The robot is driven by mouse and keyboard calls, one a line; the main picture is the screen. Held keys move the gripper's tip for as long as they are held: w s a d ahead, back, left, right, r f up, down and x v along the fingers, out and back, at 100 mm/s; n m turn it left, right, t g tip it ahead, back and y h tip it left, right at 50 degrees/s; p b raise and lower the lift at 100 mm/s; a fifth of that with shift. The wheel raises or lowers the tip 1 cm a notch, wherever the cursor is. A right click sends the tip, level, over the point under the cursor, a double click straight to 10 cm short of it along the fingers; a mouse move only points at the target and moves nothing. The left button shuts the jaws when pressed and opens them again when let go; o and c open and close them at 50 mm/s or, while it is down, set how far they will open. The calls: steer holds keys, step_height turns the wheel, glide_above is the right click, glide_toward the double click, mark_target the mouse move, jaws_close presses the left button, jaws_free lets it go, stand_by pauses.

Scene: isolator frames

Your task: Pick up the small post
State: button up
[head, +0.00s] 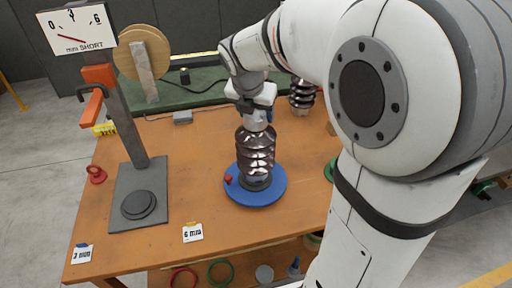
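A dark brown ribbed post (256,150) with a metal top is upright over a round blue plate (268,197) in the middle of the table. My gripper (257,120) points down at its top end. The fingers are small here, and I cannot tell whether they are open or shut on the post. A second ribbed post (302,92) stands farther back on the right, partly hidden by my arm. I cannot tell for sure which post is the smaller.
A gauge stand with a grey base (126,207) and a dial (76,29) is at left. A wooden spool (143,52) stands at the back. A "6 mm" card (193,233) lies near the front edge. My arm hides the right side.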

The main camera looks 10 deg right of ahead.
jaws_close()
steer(key=shift+w+r, duration=0.15)
steer(key=shift+r, duration=0.1)
stand_by(0.4)
